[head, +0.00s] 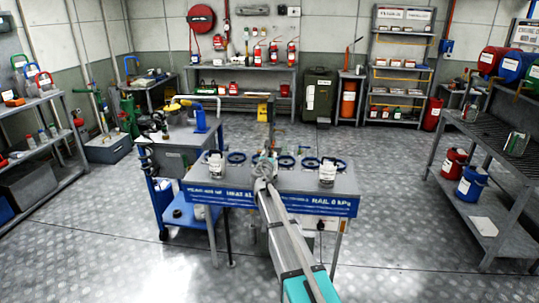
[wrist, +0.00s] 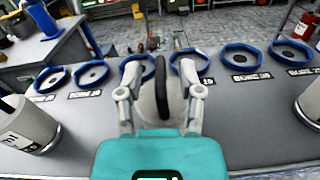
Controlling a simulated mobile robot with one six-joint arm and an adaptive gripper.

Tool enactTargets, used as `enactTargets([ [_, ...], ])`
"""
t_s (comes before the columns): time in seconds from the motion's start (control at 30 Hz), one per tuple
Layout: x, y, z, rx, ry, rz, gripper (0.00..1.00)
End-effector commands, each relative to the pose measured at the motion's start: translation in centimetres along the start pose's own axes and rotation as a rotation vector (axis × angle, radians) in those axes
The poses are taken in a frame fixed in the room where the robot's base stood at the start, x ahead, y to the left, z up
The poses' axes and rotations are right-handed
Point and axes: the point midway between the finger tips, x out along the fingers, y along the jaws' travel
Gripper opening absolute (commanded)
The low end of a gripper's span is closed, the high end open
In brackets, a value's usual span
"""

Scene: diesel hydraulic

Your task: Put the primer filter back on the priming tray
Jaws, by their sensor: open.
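In the wrist view, a pale canister (wrist: 161,104) with a black loop handle stands between the spread fingers of my gripper (wrist: 160,68). The gripper is open; I cannot tell whether a finger touches the canister. In the head view, my gripper (head: 265,172) is over the middle of the workbench and hides most of this canister. Two similar labelled canisters stand left (head: 216,165) and right (head: 327,174); they also show at the left (wrist: 25,128) and right (wrist: 311,102) wrist-view edges. I cannot read which is the primer filter, nor identify the priming tray.
Several blue rings (head: 286,162) with small labels line the back of the grey bench; those visible look empty. A blue cart (head: 172,190) with a blue vise-like tool (head: 203,120) adjoins the bench's left. A rack (head: 485,135) stands right. The floor around is mostly clear.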

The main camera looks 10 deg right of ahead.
Motion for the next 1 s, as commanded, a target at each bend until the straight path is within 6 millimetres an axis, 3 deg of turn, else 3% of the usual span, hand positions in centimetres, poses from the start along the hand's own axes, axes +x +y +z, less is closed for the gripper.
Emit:
enactTargets([
  [0.5, -8.4, -0.1, 0.0, 0.000, 0.000, 0.001, 0.48],
  [0.7, -10.0, -0.1, 0.0, 0.000, 0.000, 0.000, 0.48],
  [1.0, -10.3, 0.0, 0.0, 0.000, 0.000, 0.000, 0.48],
])
